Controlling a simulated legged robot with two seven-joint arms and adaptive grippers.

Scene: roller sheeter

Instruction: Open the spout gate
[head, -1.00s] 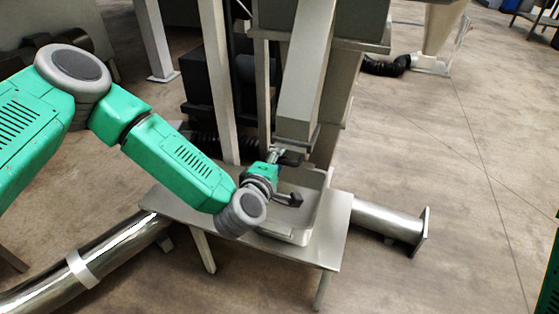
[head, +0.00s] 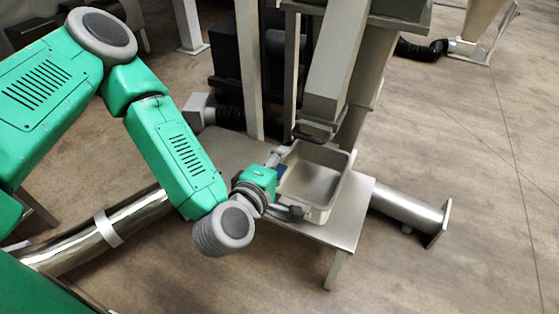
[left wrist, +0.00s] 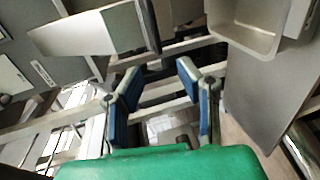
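The grey sloping spout (head: 332,72) comes down at the centre of the head view. Its gate, a dark plate with a bar (head: 316,131), sits at its lower end, above the tray. In the left wrist view the spout (left wrist: 85,33) lies at upper left, with the dark gate edge (left wrist: 149,26) at its end. I cannot tell how far the gate is open. My left gripper (head: 287,185) is at the tray's left side, below and apart from the gate. In the wrist view its blue-padded fingers (left wrist: 158,68) are spread with nothing between them. My right gripper is not in view.
An empty metal tray (head: 345,187) stands on a small metal table (head: 352,226) under the spout. A steel post (head: 249,70) rises behind my left gripper. A shiny pipe (head: 137,212) runs at left. Open floor lies to the right.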

